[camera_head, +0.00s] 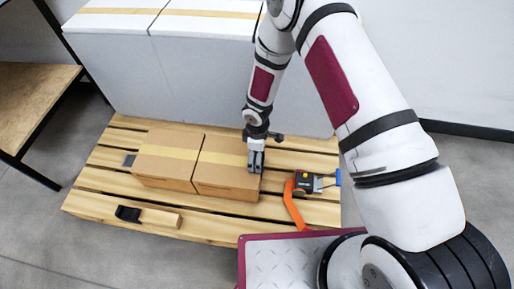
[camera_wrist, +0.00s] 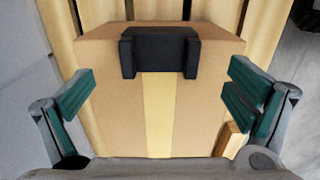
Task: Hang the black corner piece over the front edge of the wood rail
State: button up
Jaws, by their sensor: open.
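In the wrist view a black corner piece (camera_wrist: 160,52) sits over the far edge of a cardboard box (camera_wrist: 110,115), its two legs lying on the taped top. My gripper (camera_wrist: 162,78) is open, its green-padded fingers wide apart on either side of the piece, not touching it. In the head view my gripper (camera_head: 257,160) is at the right end of the right box (camera_head: 225,180) and hides this piece. A short wood rail (camera_head: 160,217) lies on the front slat of the pallet. A similar black piece (camera_head: 128,214) is at its left end.
The left box (camera_head: 165,160) adjoins the right one, with a dark piece (camera_head: 129,160) at its left end. An orange-strapped tool (camera_head: 303,182) lies to the right. White cartons (camera_head: 200,70) stand behind. The pallet front (camera_head: 215,228) is partly clear.

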jog(key=shift+f+b, duration=0.7)
jog(key=shift+f, duration=1.8)
jog(key=shift+c, duration=0.5)
jog(key=c, duration=1.2)
jog(key=shift+o, duration=0.2)
jog(key=shift+r, duration=0.3)
jog(key=shift+r+p, duration=0.35)
jog(key=shift+p, duration=0.05)
jog(key=shift+r+p, duration=1.55)
jog(key=shift+r, duration=0.85)
